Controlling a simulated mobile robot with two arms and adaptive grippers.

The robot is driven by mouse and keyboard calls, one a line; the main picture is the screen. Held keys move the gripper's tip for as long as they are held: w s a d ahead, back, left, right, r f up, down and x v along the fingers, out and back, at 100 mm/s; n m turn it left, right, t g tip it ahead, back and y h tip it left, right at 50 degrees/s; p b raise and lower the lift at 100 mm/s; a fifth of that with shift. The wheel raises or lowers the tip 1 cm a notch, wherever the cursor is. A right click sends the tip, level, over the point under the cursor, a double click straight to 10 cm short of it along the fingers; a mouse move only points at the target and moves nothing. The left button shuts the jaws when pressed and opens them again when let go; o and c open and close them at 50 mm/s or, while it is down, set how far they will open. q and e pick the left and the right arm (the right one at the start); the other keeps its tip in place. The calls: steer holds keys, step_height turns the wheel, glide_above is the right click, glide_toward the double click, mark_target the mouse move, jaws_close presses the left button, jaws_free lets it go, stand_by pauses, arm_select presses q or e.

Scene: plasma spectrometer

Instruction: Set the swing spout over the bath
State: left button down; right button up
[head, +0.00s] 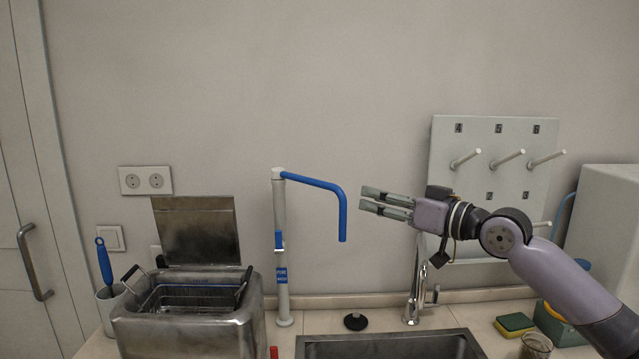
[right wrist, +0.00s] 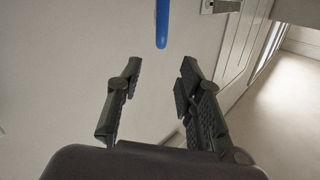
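The swing spout (head: 317,183) is a blue bent tube on top of a white post (head: 281,250). It points right, and its tip hangs down left of the sink's middle. The bath (head: 190,325) is a metal tank at the left with its lid (head: 197,231) raised and a wire basket inside. My right gripper (head: 373,200) is open and empty, just right of the spout's downturned end and apart from it. In the right wrist view the blue spout end (right wrist: 162,25) shows ahead, beyond the open fingers (right wrist: 158,85). My left gripper is not in view.
A sink (head: 390,345) with a chrome tap (head: 416,285) lies right of the post. A pegboard (head: 493,195) is on the wall behind my right arm. A sponge (head: 515,323) and a glass jar (head: 536,346) stand at the right. A black stopper (head: 355,321) lies behind the sink.

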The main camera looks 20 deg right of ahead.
mark_target(321, 185)
steer(key=p+x, duration=0.5)
steer(key=x, duration=0.9)
steer(key=shift+w+a, duration=0.3)
steer(key=shift+w+a+f, duration=0.1)
steer(key=shift+w+a, duration=0.05)
steer(key=shift+w, duration=0.2)
jaws_close()
